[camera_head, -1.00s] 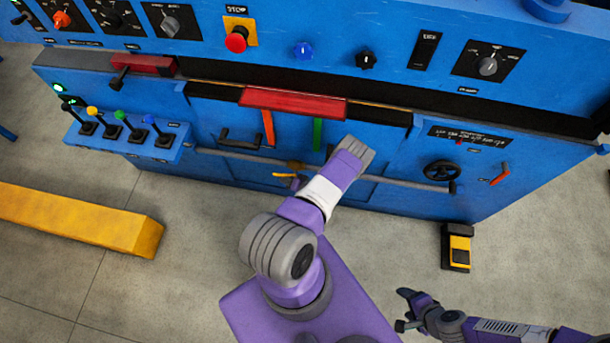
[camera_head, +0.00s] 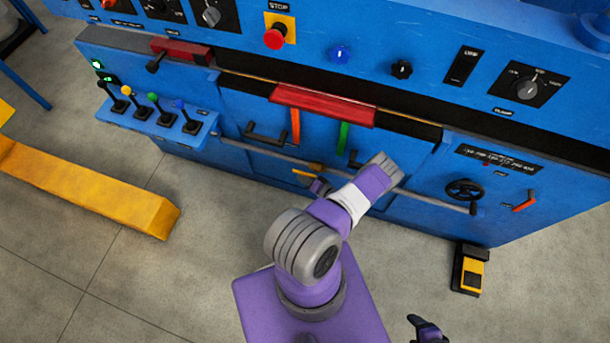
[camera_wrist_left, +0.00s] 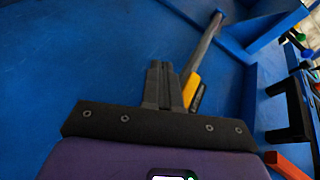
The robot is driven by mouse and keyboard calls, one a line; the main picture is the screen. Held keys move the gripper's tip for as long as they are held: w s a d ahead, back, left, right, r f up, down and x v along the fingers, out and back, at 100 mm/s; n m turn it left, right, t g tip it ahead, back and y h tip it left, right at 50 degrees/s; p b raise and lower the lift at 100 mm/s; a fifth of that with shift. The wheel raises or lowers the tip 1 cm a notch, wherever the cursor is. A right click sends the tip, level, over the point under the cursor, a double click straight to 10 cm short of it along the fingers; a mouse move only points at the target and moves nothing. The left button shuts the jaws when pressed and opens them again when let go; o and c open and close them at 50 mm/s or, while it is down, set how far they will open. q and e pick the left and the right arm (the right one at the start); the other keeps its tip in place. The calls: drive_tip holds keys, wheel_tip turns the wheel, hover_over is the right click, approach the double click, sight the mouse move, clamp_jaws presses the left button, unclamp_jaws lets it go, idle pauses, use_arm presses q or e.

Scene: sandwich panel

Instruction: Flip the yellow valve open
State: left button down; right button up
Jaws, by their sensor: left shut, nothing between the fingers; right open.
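The yellow valve handle (camera_head: 304,174) is a small lever on the grey pipe low on the blue panel. In the left wrist view the yellow handle (camera_wrist_left: 192,90) shows just right of my closed fingers. My left gripper (camera_head: 319,186) is shut and empty, close beside the valve and partly hidden by my arm. Its fingers (camera_wrist_left: 163,84) point towards the panel in the wrist view; I cannot tell whether they touch the handle. My right gripper (camera_head: 427,328) is open, far from the valve at the bottom edge and partly cut off.
The grey pipe (camera_head: 430,200) runs along the panel front. A red bar (camera_head: 322,104), orange lever (camera_head: 296,126) and green lever (camera_head: 343,137) sit above it. A black handwheel (camera_head: 464,190) is to the right. A yellow beam (camera_head: 90,187) and a foot pedal (camera_head: 470,270) are on the floor.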

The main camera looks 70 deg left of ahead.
use_arm(q)
drive_tip(key=shift+f, duration=0.15)
drive_tip(key=w+d+f, duration=0.4)
drive_tip(key=d+f, duration=0.4)
drive_tip(key=shift+f, duration=0.2)
idle(0.5)
